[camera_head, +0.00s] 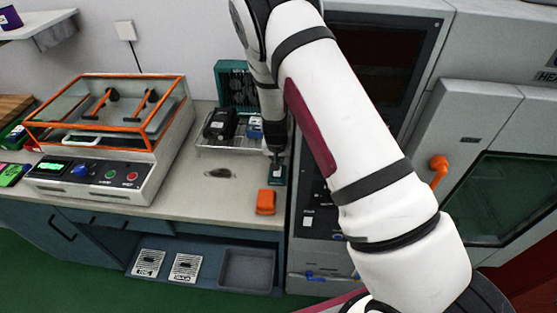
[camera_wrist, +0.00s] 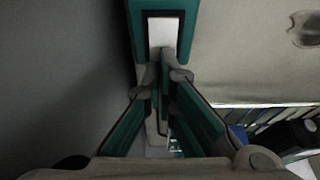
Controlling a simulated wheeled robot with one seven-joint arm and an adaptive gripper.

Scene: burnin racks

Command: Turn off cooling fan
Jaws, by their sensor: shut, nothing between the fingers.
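The cooling fan (camera_head: 235,85) looks like a green box with a dark round grille, standing at the back of the counter against the wall. My arm hides its right side. A small green switch box (camera_head: 277,179) sits on the counter beside the tall cabinet. In the wrist view the switch box (camera_wrist: 140,22) shows a dark frame around a white rocker (camera_wrist: 163,32). My gripper (camera_head: 276,158) points down at the switch box; in the wrist view its fingertips (camera_wrist: 163,78) are together and empty, at the rocker's near end. I cannot tell whether they touch it. The rocker's position is unclear.
A wire rack (camera_head: 210,147) with a black device (camera_head: 221,124) stands left of my gripper. An orange block (camera_head: 265,202) lies near the counter's front edge. The tall cabinet (camera_head: 318,215) closely bounds the right side.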

